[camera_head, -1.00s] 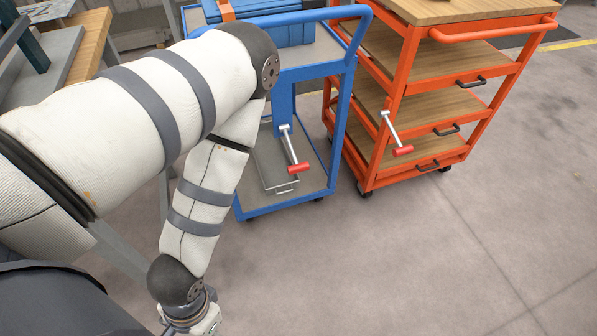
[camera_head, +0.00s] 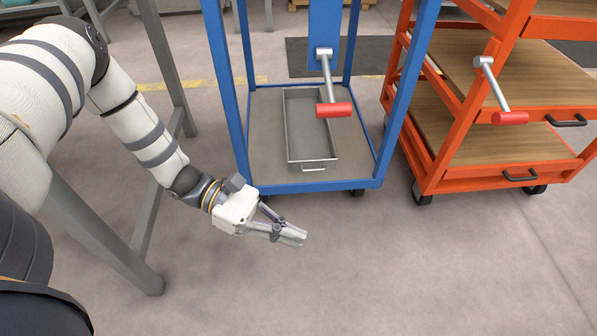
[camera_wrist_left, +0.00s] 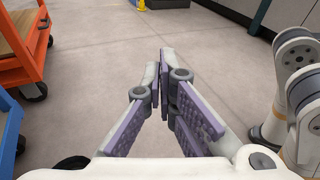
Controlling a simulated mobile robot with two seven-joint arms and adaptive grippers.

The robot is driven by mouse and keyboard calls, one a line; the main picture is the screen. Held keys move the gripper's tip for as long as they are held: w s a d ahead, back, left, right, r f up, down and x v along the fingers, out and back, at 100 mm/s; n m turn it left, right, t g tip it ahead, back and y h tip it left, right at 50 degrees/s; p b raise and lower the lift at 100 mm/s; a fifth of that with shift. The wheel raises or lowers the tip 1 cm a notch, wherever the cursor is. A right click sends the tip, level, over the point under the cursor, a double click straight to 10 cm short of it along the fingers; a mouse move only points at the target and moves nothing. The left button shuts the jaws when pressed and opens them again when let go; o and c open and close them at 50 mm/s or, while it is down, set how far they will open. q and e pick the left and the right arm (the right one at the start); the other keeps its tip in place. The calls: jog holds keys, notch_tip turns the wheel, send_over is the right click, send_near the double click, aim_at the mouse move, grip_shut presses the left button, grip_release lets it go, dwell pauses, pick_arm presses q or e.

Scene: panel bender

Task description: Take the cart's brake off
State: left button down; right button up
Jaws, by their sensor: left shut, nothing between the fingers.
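A blue cart (camera_head: 312,187) stands at the middle of the head view. Its brake lever (camera_head: 328,82) is a grey rod with a red grip (camera_head: 334,109), slanting down from a blue panel. An orange cart (camera_head: 443,180) stands to its right with a similar lever (camera_head: 495,85), its red grip low and to the right. I cannot tell from the picture which cart is meant. My left gripper (camera_head: 302,237) is shut and empty, in front of and below the blue cart's front edge, apart from both levers. Its closed fingers (camera_wrist_left: 164,62) show in the wrist view. My right gripper is out of view.
A grey metal tray (camera_head: 290,140) lies on the blue cart's lower shelf. A grey table leg (camera_head: 110,240) stands at the left near my arm. The orange cart has black drawer handles (camera_head: 520,175). The floor in front of the carts is clear.

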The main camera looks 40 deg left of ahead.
pick_arm(q)
jog(key=w+a+r+n+t+b, duration=0.1)
jog(key=w+a+r+t+b, duration=0.1)
jog(key=w+a+t, duration=0.2)
jog(key=w+a+r+n+t+b, duration=0.2)
jog(key=w+a+t+b, duration=0.1)
jog(key=a, duration=0.7)
jog(key=w+t, duration=0.1)
jog(key=t, duration=0.1)
jog(key=shift+w+a+n+t, duration=0.15)
jog(key=shift+a+n+t, duration=0.05)
jog(key=shift+n+t, duration=0.1)
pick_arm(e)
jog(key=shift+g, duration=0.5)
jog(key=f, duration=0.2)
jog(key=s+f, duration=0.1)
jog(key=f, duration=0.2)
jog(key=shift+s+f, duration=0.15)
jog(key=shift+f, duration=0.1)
pick_arm(q)
jog(key=w+d+r+p, duration=0.1)
jog(key=w+d+r, duration=0.5)
jog(key=w, duration=0.1)
jog(key=shift+d+r, duration=0.15)
jog(key=shift+d, duration=0.25)
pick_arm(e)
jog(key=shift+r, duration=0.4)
